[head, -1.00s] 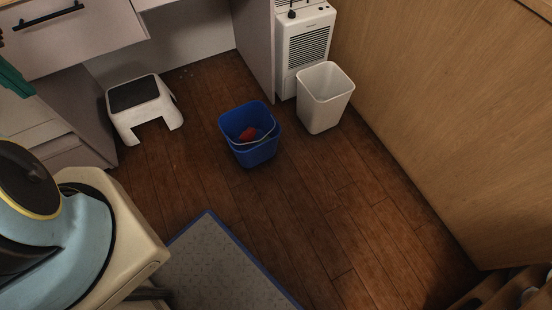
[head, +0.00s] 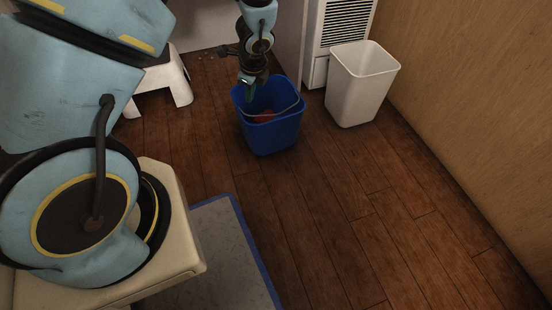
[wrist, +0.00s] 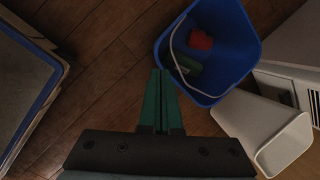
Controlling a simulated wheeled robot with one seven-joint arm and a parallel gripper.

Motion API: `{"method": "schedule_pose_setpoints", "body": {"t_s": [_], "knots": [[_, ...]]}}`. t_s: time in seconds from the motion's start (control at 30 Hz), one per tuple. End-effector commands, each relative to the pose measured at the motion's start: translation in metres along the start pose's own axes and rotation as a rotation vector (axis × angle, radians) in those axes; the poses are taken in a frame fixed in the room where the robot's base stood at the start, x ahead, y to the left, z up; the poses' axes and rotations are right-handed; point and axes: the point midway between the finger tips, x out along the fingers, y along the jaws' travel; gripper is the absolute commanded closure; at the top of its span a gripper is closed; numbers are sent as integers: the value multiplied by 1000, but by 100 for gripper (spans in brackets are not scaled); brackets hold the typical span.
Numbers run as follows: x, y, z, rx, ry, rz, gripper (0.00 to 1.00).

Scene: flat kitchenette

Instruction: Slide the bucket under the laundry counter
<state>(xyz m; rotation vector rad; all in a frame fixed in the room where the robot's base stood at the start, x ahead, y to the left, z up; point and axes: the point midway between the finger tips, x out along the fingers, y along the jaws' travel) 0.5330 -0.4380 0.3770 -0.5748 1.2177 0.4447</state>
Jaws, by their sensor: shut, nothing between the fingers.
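The blue bucket (head: 272,134) stands upright on the wooden floor in the middle of the head view, with a pale handle and a red item inside. In the wrist view the bucket (wrist: 243,50) is at the upper right, and a red item and a green item lie in it. My gripper (head: 246,88) is at the bucket's far left rim in the head view. In the wrist view its green fingers (wrist: 160,75) are together, empty, beside the bucket's near left wall; I cannot tell whether they touch it. The laundry counter's underside is mostly hidden behind my arm.
A white bin (head: 358,95) stands right of the bucket, before a white heater-like unit (head: 337,28). A white step stool (head: 166,84) is at the left. A grey mat with a blue border (head: 222,245) lies in front. A wooden wall (head: 470,110) closes the right side.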

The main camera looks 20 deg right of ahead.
Motion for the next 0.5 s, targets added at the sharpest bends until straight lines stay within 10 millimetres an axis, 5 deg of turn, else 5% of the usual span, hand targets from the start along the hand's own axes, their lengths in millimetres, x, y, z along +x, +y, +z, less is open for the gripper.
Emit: {"method": "schedule_pose_setpoints", "body": {"t_s": [0.03, 0.2, 0.33, 0.5], "knots": [[46, 3, -29, 125, 2, -5, 100], [117, 3, -92, 481, 10, -26, 100], [150, 6, -122, 664, 15, -36, 100], [167, 9, -140, 772, 18, -41, 100]]}}
